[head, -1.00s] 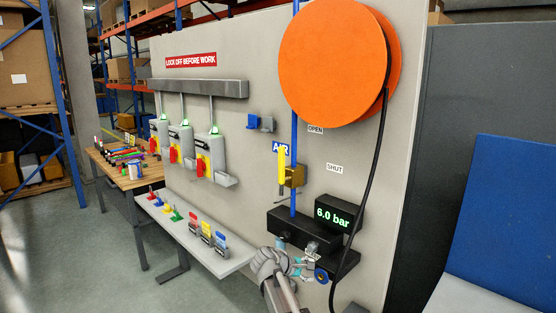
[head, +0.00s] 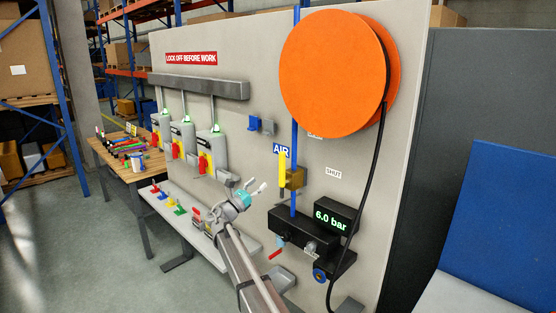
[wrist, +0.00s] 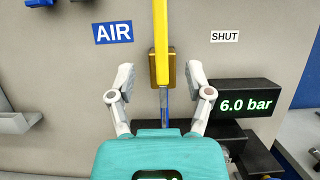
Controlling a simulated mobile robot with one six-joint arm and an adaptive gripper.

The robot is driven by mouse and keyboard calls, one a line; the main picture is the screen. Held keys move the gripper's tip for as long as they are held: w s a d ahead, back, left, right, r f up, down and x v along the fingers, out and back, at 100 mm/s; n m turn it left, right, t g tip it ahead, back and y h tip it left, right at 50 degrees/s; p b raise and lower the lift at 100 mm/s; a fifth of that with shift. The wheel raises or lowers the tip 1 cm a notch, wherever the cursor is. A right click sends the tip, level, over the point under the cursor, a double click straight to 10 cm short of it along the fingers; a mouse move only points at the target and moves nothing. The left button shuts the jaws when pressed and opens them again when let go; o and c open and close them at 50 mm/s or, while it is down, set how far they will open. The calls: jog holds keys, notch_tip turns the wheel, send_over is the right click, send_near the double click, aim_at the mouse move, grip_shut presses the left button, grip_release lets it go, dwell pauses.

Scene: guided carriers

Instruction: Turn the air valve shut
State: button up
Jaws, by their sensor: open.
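The air valve has a brass body (head: 294,179) on a blue vertical pipe (head: 294,120), with a long yellow handle (head: 282,171) standing upright, in line with the pipe. In the wrist view the handle (wrist: 161,45) runs down the middle to the brass body (wrist: 152,70). My gripper (head: 254,185) is open and empty, in front of the board and left of the valve in the head view. In the wrist view its fingertips (wrist: 160,76) lie either side of the brass body, seemingly short of it. The handle's upper end is cut off there.
A SHUT label (head: 333,173) is right of the valve. A black gauge (head: 332,217) below reads 6.0 bar. An orange hose reel (head: 335,67) hangs above, its black hose (head: 371,180) passing right of the valve.

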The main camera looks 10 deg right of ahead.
aim_at(280, 162)
jog(key=shift+w+d, duration=0.1)
jog(key=shift+d, duration=0.1)
jog(key=p+x, duration=0.4)
jog(key=x, duration=0.7)
jog(key=shift+w+d+r+p, duration=0.15)
jog(key=shift+d+r+p, duration=0.1)
jog(key=shift+p, duration=0.15)
jog(key=shift+x, duration=0.85)
